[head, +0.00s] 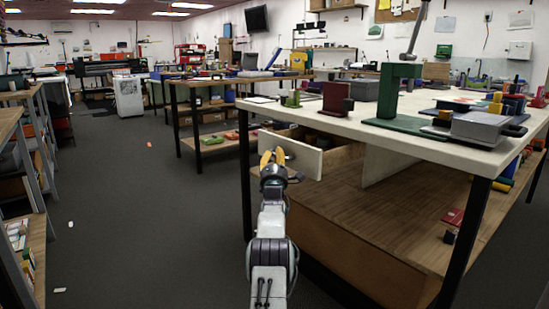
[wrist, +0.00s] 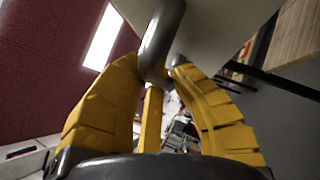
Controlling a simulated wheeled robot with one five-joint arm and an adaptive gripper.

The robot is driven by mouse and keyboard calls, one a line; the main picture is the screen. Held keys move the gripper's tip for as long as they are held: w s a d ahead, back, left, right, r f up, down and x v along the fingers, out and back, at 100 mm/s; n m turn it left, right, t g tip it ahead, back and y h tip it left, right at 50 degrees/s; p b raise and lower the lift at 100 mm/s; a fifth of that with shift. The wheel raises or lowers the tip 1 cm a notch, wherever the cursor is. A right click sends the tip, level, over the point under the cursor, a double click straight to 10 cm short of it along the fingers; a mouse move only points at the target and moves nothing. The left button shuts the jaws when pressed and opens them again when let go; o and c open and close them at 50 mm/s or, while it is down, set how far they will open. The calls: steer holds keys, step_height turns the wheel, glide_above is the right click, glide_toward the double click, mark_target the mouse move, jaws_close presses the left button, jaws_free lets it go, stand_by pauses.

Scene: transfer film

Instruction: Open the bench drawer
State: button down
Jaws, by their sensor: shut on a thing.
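The bench drawer has a white front panel (head: 303,160) under the near workbench's top. The panel stands out from the bench, and dark items show inside behind it, so the drawer is at least partly open. My gripper (head: 272,157) is at the left part of the panel, with its yellow fingers up. In the wrist view, the fingers close around a grey curved handle (wrist: 162,38) at the pale drawer front (wrist: 225,25). The handle is hidden behind my gripper in the head view.
The workbench top (head: 330,112) holds a green press (head: 390,95), a dark red block (head: 337,98) and several tools. A wooden lower shelf (head: 390,215) lies below. Shelving (head: 35,240) stands at the left. The grey floor (head: 140,210) between is mostly clear.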

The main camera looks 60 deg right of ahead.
steer(key=shift+w+a+r, duration=0.15)
steer(key=shift+a+r, duration=0.2)
steer(key=shift+r, duration=0.05)
steer(key=c, duration=1.4)
jaws_free()
steer(key=o, duration=0.4)
steer(key=shift+f, duration=0.2)
steer(key=shift+d, duration=0.1)
steer(key=shift+f, duration=0.1)
steer(key=shift+v, duration=6)
